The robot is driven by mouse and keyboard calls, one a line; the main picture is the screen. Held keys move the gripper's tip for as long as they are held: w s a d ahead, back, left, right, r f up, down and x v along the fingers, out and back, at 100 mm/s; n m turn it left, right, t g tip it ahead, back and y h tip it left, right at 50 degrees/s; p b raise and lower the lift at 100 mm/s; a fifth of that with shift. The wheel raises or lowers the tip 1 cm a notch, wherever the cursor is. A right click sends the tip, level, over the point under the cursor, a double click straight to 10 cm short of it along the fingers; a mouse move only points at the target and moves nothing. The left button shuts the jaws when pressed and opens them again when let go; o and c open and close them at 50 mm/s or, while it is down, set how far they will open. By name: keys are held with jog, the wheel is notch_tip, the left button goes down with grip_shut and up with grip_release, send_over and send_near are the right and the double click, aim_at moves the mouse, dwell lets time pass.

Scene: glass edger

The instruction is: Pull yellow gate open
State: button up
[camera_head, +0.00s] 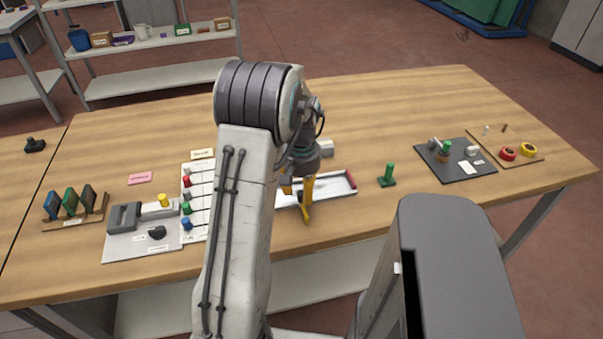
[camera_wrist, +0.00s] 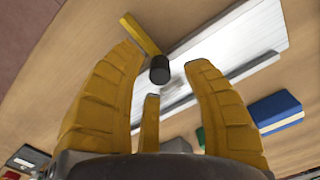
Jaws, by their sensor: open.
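The yellow gate (camera_wrist: 139,34) shows in the wrist view as a flat yellow bar at the end of a white channel (camera_wrist: 240,40). A short black cylindrical knob (camera_wrist: 160,70) is at the bar's near end. My gripper (camera_wrist: 165,60) is open, its yellow fingers spread on either side of the knob. I cannot tell if any finger touches it. In the head view my gripper (camera_head: 297,195) points down over the white channel (camera_head: 322,190), and my arm and fingers hide the gate there.
A panel with coloured buttons (camera_head: 195,205) and a grey device (camera_head: 125,216) stand left of my gripper. A green post (camera_head: 388,174) stands to the right, with a dark mat (camera_head: 470,160) beyond it. The back of the wooden table (camera_head: 400,100) is clear. A blue block (camera_wrist: 276,110) shows in the wrist view.

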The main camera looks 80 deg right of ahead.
notch_tip(320, 180, up, 11)
dwell(0.5)
dwell(0.8)
send_over(302, 193)
jog(key=a, duration=0.2)
notch_tip(302, 193, down, 4)
jog(key=w+a+f, duration=0.1)
jog(key=w+a, duration=0.1)
jog(key=a, duration=0.4)
jog(key=w+a+r+n+t, duration=0.1)
jog(key=w+a+r+n, duration=0.1)
jog(key=w+a+n, duration=0.4)
jog(key=w+a+r+n+t, duration=0.1)
jog(key=w+a+r+n, duration=0.2)
jog(key=a, duration=1.3)
jog(key=w+a+r+n+t, duration=0.1)
jog(key=w+a+r+n, duration=0.1)
jog(key=w+a+n, duration=0.7)
jog(key=shift+w+a+r+t, duration=0.3)
jog(key=shift+w+a, duration=0.6)
jog(key=shift+a, duration=0.65)
